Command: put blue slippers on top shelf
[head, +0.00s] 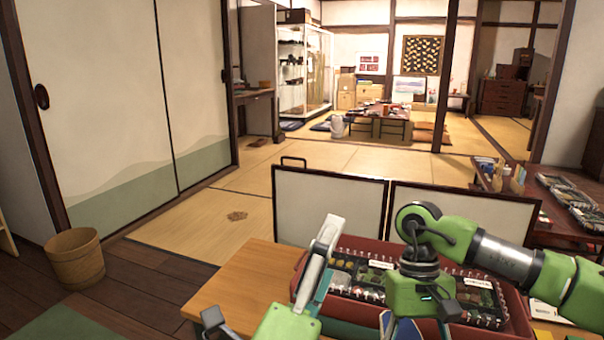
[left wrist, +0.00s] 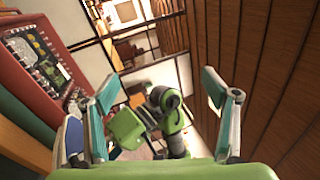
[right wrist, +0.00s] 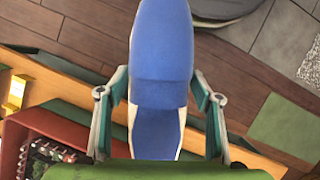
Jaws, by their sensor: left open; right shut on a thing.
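A blue slipper (right wrist: 161,60) with a pale sole edge shows in the right wrist view. My right gripper (right wrist: 160,85) is shut on it, a finger on each side. I cannot identify the task's shelf for certain.
A red box (head: 298,280) of packed lunches stands on a wooden table (head: 235,285) in front of me. Two framed panels (head: 330,205) stand behind it. A wooden bucket (head: 75,260) is on the floor at left. A glass cabinet (head: 305,70) stands far back.

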